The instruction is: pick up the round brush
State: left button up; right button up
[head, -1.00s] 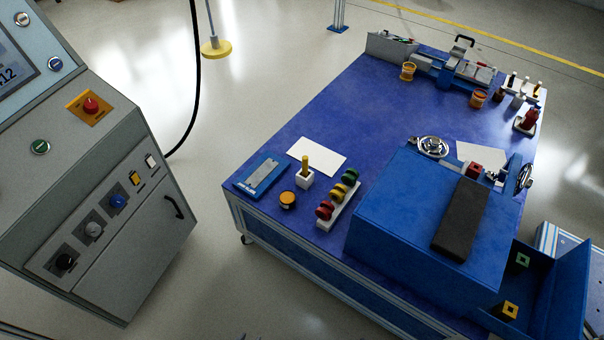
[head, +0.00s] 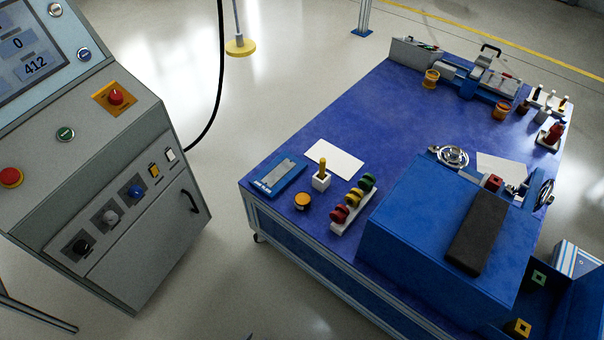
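I cannot tell for certain which thing is the round brush. A yellow upright handle (head: 323,165) stands in a small white block (head: 321,182) near the left front of the blue table (head: 345,115); its lower end is hidden in the block. Several small upright tools (head: 546,98) stand in a light rack at the table's far right corner, too small to make out. Neither of my grippers shows in the head view.
Around the white block are a blue tray (head: 275,177), an orange-topped round tin (head: 302,201), a white sheet (head: 336,160) and a rack of coloured spools (head: 353,201). A large blue machine (head: 405,225) covers the front right. A grey control console (head: 130,200) stands left, with floor between.

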aim_at(322, 161)
jog(key=i+j, duration=0.15)
jog(key=j, duration=0.2)
jog(key=i+j, duration=0.1)
jog(key=j, duration=0.3)
jog(key=i+j, duration=0.15)
jog(key=j, duration=0.2)
